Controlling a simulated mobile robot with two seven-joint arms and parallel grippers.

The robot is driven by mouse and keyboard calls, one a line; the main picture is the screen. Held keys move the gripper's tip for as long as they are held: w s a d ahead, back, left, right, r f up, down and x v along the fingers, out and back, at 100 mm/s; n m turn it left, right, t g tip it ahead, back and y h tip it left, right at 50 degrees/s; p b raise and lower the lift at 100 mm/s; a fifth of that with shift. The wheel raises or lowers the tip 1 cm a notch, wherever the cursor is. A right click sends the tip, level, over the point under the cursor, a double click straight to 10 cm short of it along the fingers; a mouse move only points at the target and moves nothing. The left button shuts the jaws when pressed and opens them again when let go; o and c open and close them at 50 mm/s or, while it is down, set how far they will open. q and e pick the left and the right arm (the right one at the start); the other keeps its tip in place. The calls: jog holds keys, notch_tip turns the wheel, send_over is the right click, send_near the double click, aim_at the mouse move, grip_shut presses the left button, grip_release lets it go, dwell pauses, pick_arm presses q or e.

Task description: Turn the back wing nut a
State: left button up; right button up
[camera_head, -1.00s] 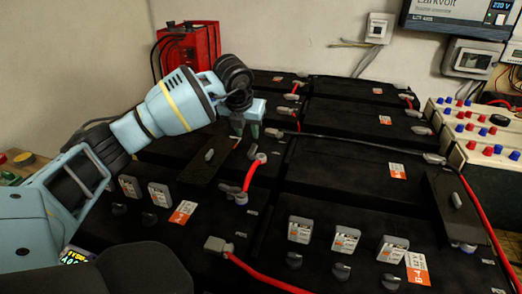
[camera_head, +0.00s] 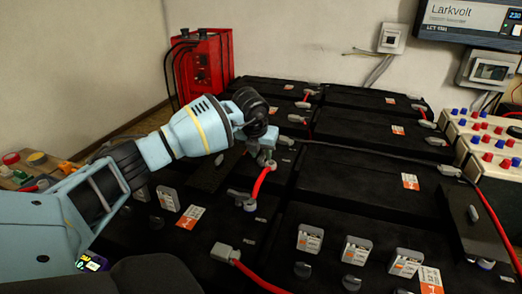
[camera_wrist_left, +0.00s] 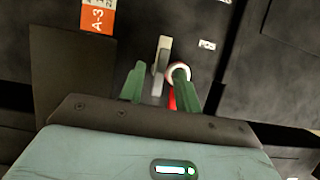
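My left gripper (camera_head: 264,157) points down over the upper end of a short red cable (camera_head: 260,184). In the left wrist view its two green fingers (camera_wrist_left: 160,82) are apart. A pale grey wing nut (camera_wrist_left: 163,50) shows between and just beyond them; I cannot tell whether they touch it. The cable's ring end (camera_wrist_left: 180,71) is close beside the right finger and partly hidden by it. In the head view my gripper hides this wing nut. Another grey wing nut (camera_head: 238,195) sits at the cable's lower end. My right gripper is not in view.
Black batteries (camera_head: 350,180) fill the bench, with grey caps and orange labels. A longer red cable (camera_head: 260,274) starts at a grey clamp (camera_head: 224,252) in front. A red box (camera_head: 203,60) stands behind, and a panel with red and blue knobs (camera_head: 487,140) at right.

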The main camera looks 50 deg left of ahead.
pick_arm(q)
grip_shut()
